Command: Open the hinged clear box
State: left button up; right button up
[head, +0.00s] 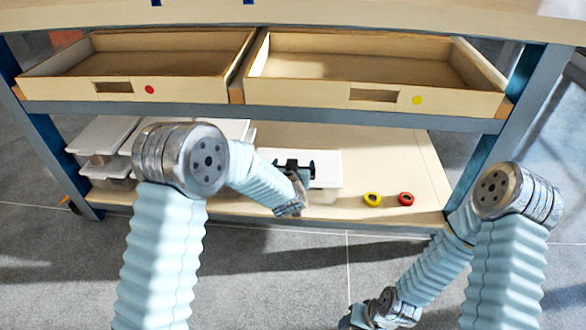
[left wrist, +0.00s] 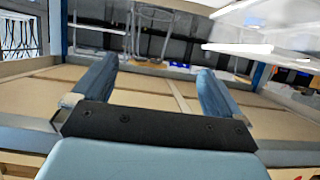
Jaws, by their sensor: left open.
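A low clear box with a white lid (head: 327,168) stands on the lower shelf, right of my left gripper, and its lid looks shut. More white-lidded clear boxes (head: 103,135) are stacked at the left end of that shelf, partly hidden by my left arm. I cannot tell which of them is hinged. My left gripper (head: 296,166) is in front of the near box, covering its left part; I cannot tell whether it touches. In the left wrist view its two blue fingers (left wrist: 157,72) are apart with nothing between them. My right gripper (head: 362,317) is low at the bottom edge, its jaws unclear.
Two empty wooden drawers, left (head: 150,60) and right (head: 370,65), stand pulled out above the shelf. A yellow roll (head: 372,199) and a red roll (head: 406,198) lie on the lower shelf (head: 400,160). The shelf's right part is otherwise clear. Blue-grey legs (head: 520,110) frame the bench.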

pick_arm(q)
jog(key=v, duration=0.3)
jog(key=shift+w, duration=0.1)
